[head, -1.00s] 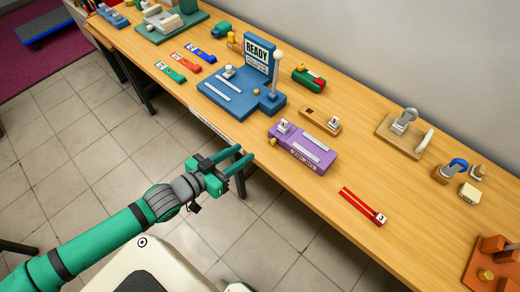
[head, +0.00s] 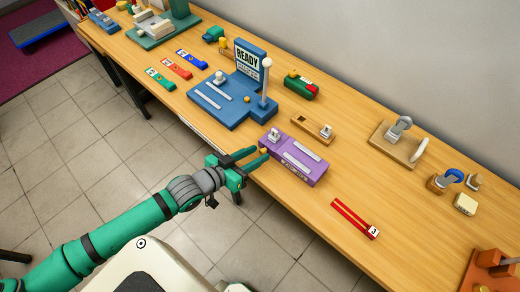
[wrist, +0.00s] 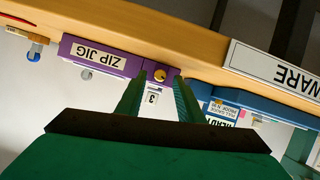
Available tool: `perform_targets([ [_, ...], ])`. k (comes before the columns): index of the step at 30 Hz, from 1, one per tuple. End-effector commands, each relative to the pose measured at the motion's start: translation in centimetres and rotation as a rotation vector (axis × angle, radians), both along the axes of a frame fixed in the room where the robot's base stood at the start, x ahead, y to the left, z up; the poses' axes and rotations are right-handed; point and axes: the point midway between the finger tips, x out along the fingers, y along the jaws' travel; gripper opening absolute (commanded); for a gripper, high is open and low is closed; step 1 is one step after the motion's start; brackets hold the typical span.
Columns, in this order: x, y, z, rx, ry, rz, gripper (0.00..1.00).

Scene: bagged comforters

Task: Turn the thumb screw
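The purple zip jig (head: 312,177) sits at the front edge of the wooden table, and its "ZIP JIG" label faces my wrist camera (wrist: 98,55). A small brass thumb screw (head: 263,150) is on its left end; it also shows in the wrist view (wrist: 160,74). My gripper (head: 261,155) is open, its two green fingers pointing at the jig. In the wrist view the thumb screw appears between the fingertips (wrist: 160,79). I cannot tell whether the fingers touch it.
A blue fixture (head: 225,108) with a "READY" sign and a white-knobbed post stands left of the jig. A wooden block (head: 313,125) lies behind it. Red strips (head: 352,215) lie to the right. The table's front edge is close under my gripper.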

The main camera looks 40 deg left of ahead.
Motion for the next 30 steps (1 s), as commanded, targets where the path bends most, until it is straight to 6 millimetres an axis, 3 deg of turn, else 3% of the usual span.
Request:
perform_targets([
  [11,0.2,-0.06,-0.25,0.0,0.001,0.001,0.34],
  [16,0.19,-0.06,-0.25,0.0,0.001,0.001,0.0],
  [30,0.2,-0.18,-0.18,0.081,-0.009,0.004,0.0],
])
